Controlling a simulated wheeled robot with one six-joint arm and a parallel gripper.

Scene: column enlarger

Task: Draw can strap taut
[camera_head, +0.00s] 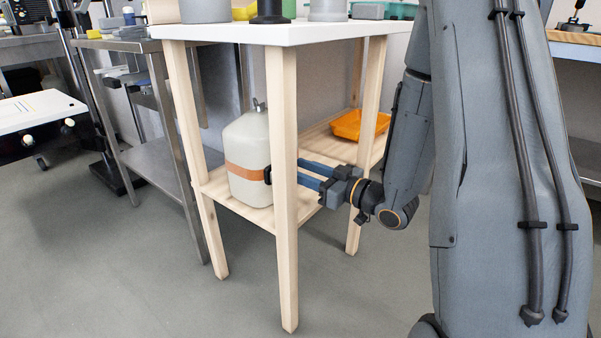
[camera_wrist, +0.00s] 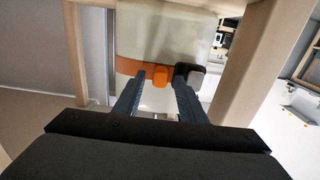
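A cream can (camera_head: 247,140) stands upright on the lower shelf of a wooden table, with an orange-brown strap (camera_head: 245,172) around its middle. In the wrist view the strap (camera_wrist: 128,67) has an orange tab (camera_wrist: 160,76) sticking out, with a dark buckle (camera_wrist: 188,76) just right of it. My gripper (camera_wrist: 159,86) is open, its two blue fingers pointing at the strap on either side of the tab, with gaps showing. In the head view my gripper (camera_head: 302,172) reaches in from the right, and a table leg hides its fingertips.
The front table leg (camera_head: 284,190) stands close to my fingers; a leg (camera_wrist: 245,65) also rises at right in the wrist view. An orange tray (camera_head: 358,126) lies further back on the lower shelf (camera_head: 262,216). The white tabletop (camera_head: 290,33) is above. The floor in front is clear.

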